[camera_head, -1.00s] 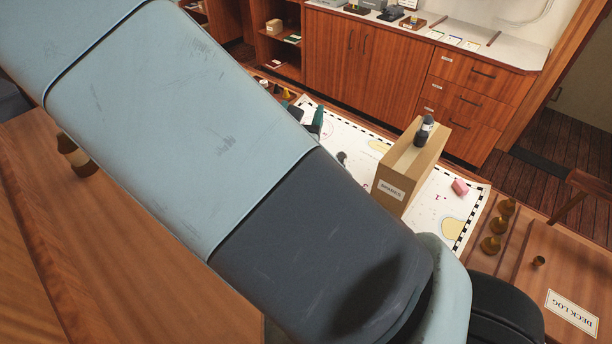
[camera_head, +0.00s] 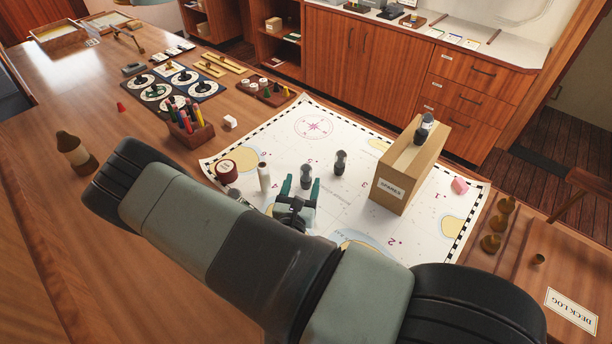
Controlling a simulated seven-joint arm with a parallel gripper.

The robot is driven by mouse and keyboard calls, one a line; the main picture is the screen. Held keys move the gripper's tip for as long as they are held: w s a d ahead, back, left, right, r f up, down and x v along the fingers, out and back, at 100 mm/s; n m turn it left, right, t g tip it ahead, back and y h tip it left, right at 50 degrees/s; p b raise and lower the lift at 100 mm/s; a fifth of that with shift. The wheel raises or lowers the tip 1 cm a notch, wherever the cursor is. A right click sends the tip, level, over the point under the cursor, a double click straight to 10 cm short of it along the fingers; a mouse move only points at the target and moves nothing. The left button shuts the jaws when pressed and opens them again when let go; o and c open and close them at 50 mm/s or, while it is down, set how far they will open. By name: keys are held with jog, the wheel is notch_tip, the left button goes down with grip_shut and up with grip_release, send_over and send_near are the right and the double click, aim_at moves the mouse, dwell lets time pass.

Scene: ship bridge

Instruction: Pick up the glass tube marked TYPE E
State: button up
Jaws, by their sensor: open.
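Several dark-capped glass tubes are in view. One tube (camera_head: 306,174) stands upright on the chart, a second tube (camera_head: 340,162) stands to its right, and a third tube (camera_head: 425,128) is on top of the cardboard SPARES box (camera_head: 413,165). Their markings are too small to read, so I cannot tell which is TYPE E. My gripper (camera_head: 301,184) has teal fingers spread apart, low over the chart. The first tube shows between and just beyond the fingertips; I cannot tell whether it is inside the jaws. My arm covers the near part of the chart.
The chart (camera_head: 375,228) lies on the wooden table. A pale cylinder (camera_head: 264,177) and a round red-brown container (camera_head: 227,172) stand left of my gripper. A pink block (camera_head: 460,186) lies right of the box. A pen holder (camera_head: 188,132) stands farther left.

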aim_at(307, 165)
jog(key=x, duration=0.7)
jog(key=shift+w+f, duration=0.15)
jog(key=shift+w, duration=0.15)
jog(key=c, duration=1)
jog(key=shift+c, duration=0.2)
